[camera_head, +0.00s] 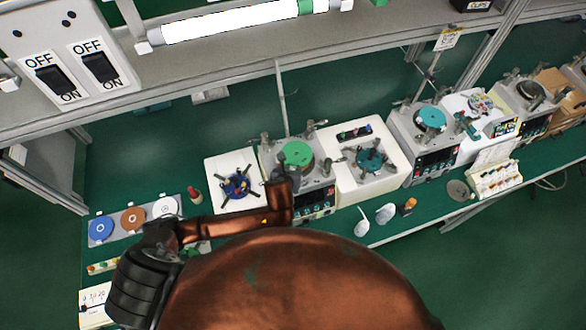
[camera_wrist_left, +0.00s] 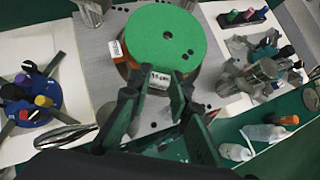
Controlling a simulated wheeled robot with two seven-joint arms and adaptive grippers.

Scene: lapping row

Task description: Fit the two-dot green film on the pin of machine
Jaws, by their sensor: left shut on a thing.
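The green film (camera_head: 297,152) is a flat round disc over the machine (camera_head: 312,200) in the middle of the bench. In the left wrist view the green film (camera_wrist_left: 160,35) fills the top middle, with two small dark dots near its right edge. My left gripper (camera_head: 284,178) is at its near edge. In the wrist view the left gripper's fingers (camera_wrist_left: 160,88) are shut on the film, beside a small white label. The film hides the machine's pin and most of the plate beneath, so I cannot tell whether it is seated. My right gripper is not in view.
A white tray with a blue spider-like holder (camera_head: 237,187) stands left of the machine. A white tray with a teal holder (camera_head: 370,160) stands right. Blue (camera_head: 101,229), copper (camera_head: 133,218) and white (camera_head: 165,207) discs lie at the left. White bottles (camera_head: 385,213) stand in front.

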